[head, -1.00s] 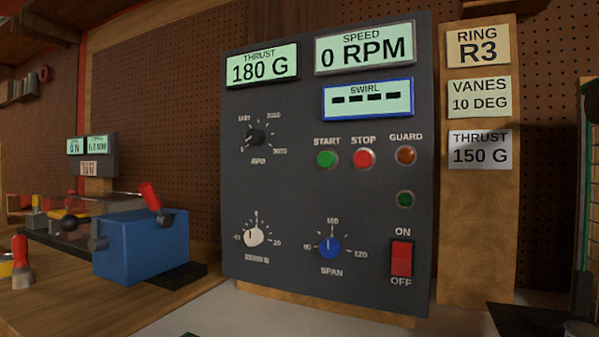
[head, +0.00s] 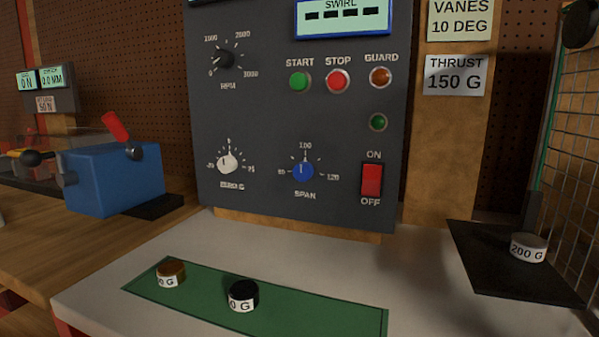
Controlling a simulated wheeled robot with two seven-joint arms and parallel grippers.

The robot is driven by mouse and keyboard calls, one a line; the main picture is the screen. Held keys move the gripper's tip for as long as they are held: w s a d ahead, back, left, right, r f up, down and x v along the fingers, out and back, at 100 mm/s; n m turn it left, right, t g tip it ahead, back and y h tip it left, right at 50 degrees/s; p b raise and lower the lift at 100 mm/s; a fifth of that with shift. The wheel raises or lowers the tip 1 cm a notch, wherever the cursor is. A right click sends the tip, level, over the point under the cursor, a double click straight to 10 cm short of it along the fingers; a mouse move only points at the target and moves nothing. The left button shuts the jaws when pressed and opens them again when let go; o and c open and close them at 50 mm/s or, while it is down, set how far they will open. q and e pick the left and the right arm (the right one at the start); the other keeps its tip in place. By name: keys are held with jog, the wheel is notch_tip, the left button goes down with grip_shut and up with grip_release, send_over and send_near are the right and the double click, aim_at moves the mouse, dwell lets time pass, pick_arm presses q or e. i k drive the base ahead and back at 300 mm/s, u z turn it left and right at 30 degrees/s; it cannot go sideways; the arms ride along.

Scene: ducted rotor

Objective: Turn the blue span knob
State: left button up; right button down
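The blue span knob (head: 303,171) is on the lower middle of the dark control panel (head: 275,120), above the label SPAN. Its white pointer line points about straight up, near the 100 mark. The scale around it runs from about 80 on the left to 120 on the right. Nothing touches the knob. Neither of my grippers shows in the head view.
A white zero knob (head: 228,163) is left of the span knob, and a red power switch (head: 371,180) is right of it. Weights stand on a green mat (head: 330,313) in front. A 200 G weight (head: 528,247) sits on a black plate (head: 475,262) at right, near a mesh guard.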

aim_at(302, 171)
jog(key=k, duration=0.5)
jog(key=u, duration=2.2)
jog(key=i, duration=2.1)
jog(key=z, duration=3.25)
